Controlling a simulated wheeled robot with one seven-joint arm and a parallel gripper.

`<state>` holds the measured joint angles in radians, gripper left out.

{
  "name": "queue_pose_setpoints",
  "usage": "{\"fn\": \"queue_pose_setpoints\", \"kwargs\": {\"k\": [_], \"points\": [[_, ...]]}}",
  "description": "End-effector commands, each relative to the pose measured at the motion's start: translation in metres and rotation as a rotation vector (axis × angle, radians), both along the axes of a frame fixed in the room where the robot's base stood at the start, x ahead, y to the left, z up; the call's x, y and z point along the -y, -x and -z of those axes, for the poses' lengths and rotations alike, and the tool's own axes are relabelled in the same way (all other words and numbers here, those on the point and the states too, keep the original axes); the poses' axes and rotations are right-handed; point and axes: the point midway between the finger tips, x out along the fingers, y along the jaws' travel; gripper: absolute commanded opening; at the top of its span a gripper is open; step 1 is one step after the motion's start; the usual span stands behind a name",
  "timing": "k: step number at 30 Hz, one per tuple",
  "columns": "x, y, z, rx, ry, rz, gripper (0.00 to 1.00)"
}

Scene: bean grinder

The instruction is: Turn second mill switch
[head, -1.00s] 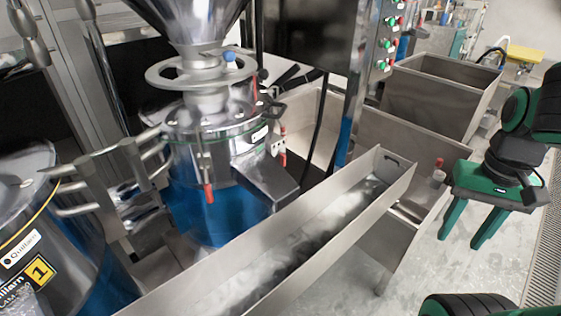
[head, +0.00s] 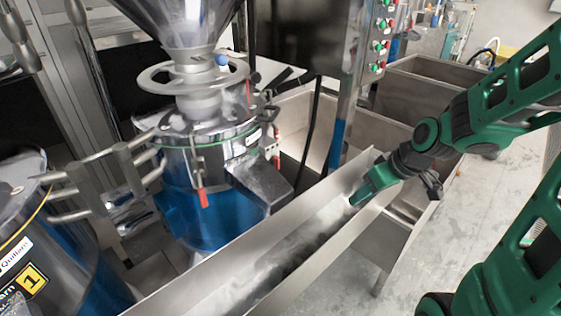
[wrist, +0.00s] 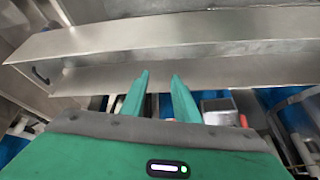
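A steel control post carries a column of red and green switches (head: 379,48) at the top centre-right of the head view. Which of them belongs to the second mill cannot be told. My green gripper (head: 357,196) reaches in from the right, over the far end of the steel trough, lower than the switches. In the wrist view my gripper (wrist: 159,76) has its two fingers apart with nothing between them. The trough lies beyond the fingertips there. No switch shows clearly in the wrist view.
The long steel trough (head: 318,247) runs diagonally across the front. A mill with a blue lower body (head: 205,213) and funnel stands at left centre. A drum marked 1 (head: 72,262) is at lower left. Steel bins (head: 425,88) stand behind my arm. Floor is clear at right.

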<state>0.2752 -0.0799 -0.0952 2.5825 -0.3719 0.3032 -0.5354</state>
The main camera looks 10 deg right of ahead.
Motion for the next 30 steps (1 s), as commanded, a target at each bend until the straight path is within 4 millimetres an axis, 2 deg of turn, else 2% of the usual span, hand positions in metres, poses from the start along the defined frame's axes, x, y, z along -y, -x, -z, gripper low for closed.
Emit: {"fn": "queue_pose_setpoints", "kwargs": {"k": [1,6,12,16,22,30], "points": [[-0.015,-0.014,0.008,0.043,-0.027,-0.053,0.28],[-0.068,-0.064,0.013,0.254,-0.118,-0.203,0.28],[-0.110,-0.111,0.005,0.496,-0.213,-0.249,0.28],[-0.119,-0.131,-0.003,0.606,-0.246,-0.225,0.28],[-0.123,-0.145,-0.008,0.676,-0.258,-0.199,0.28],[-0.137,-0.165,0.001,0.680,-0.259,-0.200,0.28]]}}
